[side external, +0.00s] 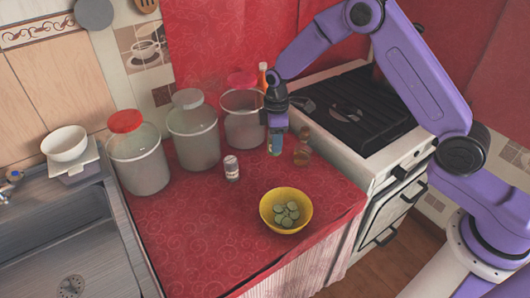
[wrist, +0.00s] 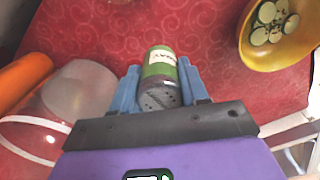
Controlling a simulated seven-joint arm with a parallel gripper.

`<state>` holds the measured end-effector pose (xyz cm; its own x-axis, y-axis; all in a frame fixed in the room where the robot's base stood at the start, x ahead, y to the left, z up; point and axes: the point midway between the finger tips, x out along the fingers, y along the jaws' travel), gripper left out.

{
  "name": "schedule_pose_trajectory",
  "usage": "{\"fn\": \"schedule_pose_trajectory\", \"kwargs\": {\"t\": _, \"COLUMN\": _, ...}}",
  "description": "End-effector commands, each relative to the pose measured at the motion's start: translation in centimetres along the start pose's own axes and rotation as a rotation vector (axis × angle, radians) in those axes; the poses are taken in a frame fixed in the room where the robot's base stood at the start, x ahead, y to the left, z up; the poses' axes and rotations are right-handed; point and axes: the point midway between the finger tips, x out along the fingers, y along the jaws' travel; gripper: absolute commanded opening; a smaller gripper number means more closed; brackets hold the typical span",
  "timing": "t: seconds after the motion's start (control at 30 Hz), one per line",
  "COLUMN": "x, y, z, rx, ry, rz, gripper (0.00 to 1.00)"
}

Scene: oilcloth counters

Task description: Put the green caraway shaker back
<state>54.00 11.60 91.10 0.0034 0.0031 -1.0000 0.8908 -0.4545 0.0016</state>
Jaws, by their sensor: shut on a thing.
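The green caraway shaker (wrist: 160,66) is between the two blue fingers of my gripper (wrist: 160,88) in the wrist view. It has a pale label and a dark grey perforated cap. My gripper is shut on it. In the side external view my gripper (side external: 276,140) points down over the red counter, and the shaker (side external: 274,148) shows small and partly covered by the fingers. It looks held above the cloth, behind the yellow bowl. The exact height is hard to tell.
A white-labelled shaker (side external: 231,168) stands left of my gripper, and an amber bottle (side external: 302,152) stands close on its right. Large jars (side external: 190,135) line the back left. A yellow bowl (side external: 286,226) with green slices is in front. The stove (side external: 370,130) is at right.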

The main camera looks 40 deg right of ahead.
Motion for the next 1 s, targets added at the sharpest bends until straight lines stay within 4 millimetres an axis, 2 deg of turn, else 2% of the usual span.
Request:
{"fn": "schedule_pose_trajectory", "kwargs": {"t": 0.1, "x": 1.9, "y": 1.1, "z": -0.9, "rx": 0.0, "ry": -0.001, "rz": -0.001, "gripper": 0.13}}
{"fn": "schedule_pose_trajectory", "kwargs": {"t": 0.3, "x": 3.9, "y": 2.4, "z": -1.9, "rx": 0.001, "ry": -0.001, "rz": -0.001, "gripper": 0.13}}
{"fn": "schedule_pose_trajectory", "kwargs": {"t": 0.57, "x": 5.2, "y": 3.2, "z": -2.6, "rx": 0.001, "ry": 0.0, "rz": -0.001, "gripper": 0.13}}
{"fn": "schedule_pose_trajectory", "kwargs": {"t": 0.73, "x": 7.5, "y": 3.1, "z": -2.5, "rx": 0.001, "ry": -0.002, "rz": -0.002, "gripper": 0.13}}
{"fn": "schedule_pose_trajectory", "kwargs": {"t": 1.0, "x": 8.0, "y": 3.1, "z": -2.5, "rx": 0.001, "ry": 0.0, "rz": 0.0, "gripper": 0.13}}
